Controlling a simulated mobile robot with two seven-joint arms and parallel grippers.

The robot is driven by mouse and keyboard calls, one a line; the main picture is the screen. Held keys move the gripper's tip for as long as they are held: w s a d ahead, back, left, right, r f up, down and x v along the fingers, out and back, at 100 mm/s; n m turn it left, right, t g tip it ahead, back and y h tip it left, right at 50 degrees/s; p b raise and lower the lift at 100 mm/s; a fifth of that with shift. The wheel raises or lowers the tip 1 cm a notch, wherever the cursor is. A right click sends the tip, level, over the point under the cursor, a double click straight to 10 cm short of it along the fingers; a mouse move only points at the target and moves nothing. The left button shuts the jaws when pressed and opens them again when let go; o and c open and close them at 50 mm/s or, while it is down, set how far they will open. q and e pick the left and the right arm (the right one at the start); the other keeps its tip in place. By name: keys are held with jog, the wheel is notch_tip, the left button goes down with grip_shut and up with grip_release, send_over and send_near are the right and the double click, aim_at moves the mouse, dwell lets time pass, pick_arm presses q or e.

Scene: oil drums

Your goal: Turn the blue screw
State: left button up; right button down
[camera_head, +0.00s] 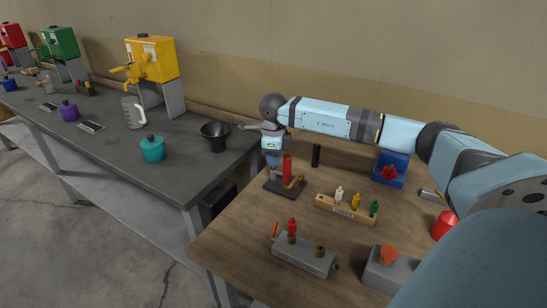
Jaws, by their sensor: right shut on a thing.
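My right gripper (272,161) points down at the left part of a small dark stand (285,190) on the wooden table. It is shut on a part at the stand, but its fingers hide that part. I cannot make out a blue screw, so I cannot tell whether it is the thing held. A red upright cylinder (287,168) and a small brass-coloured piece (300,180) are on the stand, just right of the fingers. My left gripper is not in view.
A black cylinder (316,155) stands behind the stand. A wooden rack (330,207), a grey block (305,257) and a blue box with a red knob (403,169) are nearby. A grey bench (105,150) with coloured dispensers is at left. Bare wood shows left of the grey block.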

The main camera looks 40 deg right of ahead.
jog(key=shift+m, duration=1.5)
jog(key=c, duration=1.3)
grip_release()
jog(key=shift+r, duration=0.1)
notch_tip(320, 180, up, 14)
jog(key=shift+f, duration=0.1)
